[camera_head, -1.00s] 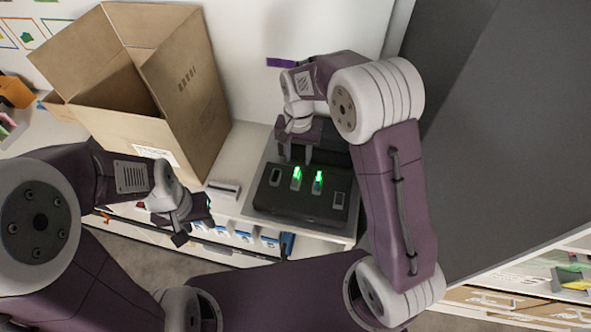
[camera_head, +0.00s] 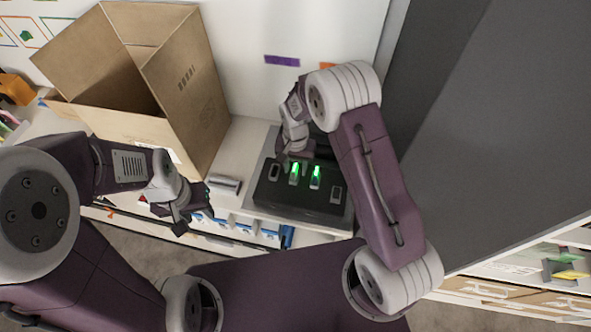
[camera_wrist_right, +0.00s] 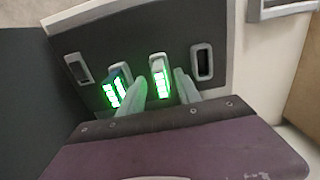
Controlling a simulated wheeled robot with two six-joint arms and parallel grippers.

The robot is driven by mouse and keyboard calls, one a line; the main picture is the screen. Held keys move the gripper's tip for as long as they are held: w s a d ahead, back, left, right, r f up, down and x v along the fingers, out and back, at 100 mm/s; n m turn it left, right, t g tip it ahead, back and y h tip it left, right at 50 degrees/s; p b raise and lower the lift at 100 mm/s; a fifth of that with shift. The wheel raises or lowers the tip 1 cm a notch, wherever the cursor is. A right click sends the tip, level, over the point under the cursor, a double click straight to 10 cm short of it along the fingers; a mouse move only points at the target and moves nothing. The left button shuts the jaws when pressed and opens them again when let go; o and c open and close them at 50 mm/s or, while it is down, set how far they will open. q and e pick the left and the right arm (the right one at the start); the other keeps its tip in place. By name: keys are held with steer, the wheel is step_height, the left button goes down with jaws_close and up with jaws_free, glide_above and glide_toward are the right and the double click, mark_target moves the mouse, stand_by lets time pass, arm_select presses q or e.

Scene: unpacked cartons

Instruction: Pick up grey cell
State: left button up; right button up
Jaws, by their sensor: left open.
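Two grey cells with glowing green lights stand in a dark charging block: the left cell (camera_head: 294,175) and the right cell (camera_head: 315,178). The block (camera_head: 283,201) also has an empty slot at each end. In the right wrist view the left cell (camera_wrist_right: 159,78) is between the two fingers of my right gripper (camera_wrist_right: 163,80), which are apart, one on each side of it. The other cell (camera_wrist_right: 117,92) is left of the fingers there. My right gripper (camera_head: 291,160) is low over the block. My left gripper (camera_head: 180,221) is open and empty, left of the block.
A large open carton (camera_head: 190,90) stands on the white counter, left of the block. A small grey item (camera_head: 225,185) lies between them. A shelf with blue items (camera_head: 287,237) runs under the counter edge. A large dark grey panel (camera_head: 490,130) is at the right.

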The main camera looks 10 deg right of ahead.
steer(key=shift+a, duration=0.15)
jaws_close()
steer(key=shift+r, duration=0.1)
